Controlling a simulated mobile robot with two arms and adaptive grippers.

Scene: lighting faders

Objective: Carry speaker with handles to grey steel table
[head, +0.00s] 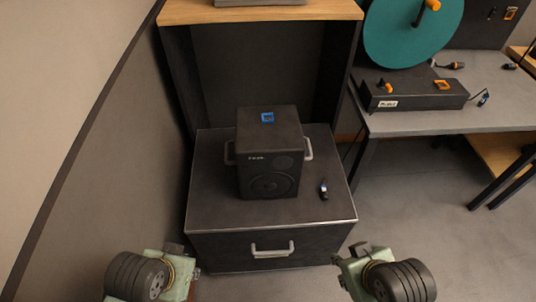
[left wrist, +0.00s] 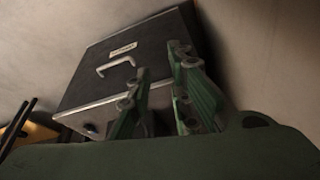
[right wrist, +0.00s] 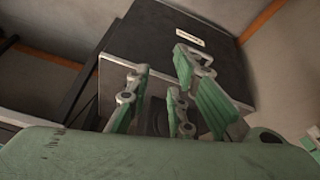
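The speaker (head: 268,185) is a black box with a round cone on its front and a pale handle on each side. It stands upright on a dark silver-edged chest (head: 215,205). A grey-topped table (head: 410,120) stands at the right in the head view. My left gripper (head: 182,255) is in front of the chest, low and left of the speaker. My right gripper (head: 350,260) is low and right of it. Both are apart from the speaker. The left wrist view shows open, empty fingers (left wrist: 160,95); the right wrist view also shows open, empty fingers (right wrist: 168,95).
A small dark device (head: 323,189) lies on the chest right of the speaker. A wooden-topped shelf frame (head: 260,13) rises behind. The grey table bears a teal disc (head: 412,30) and a black control box (head: 415,95). A wall (head: 60,110) is close on the left. Floor is open at right.

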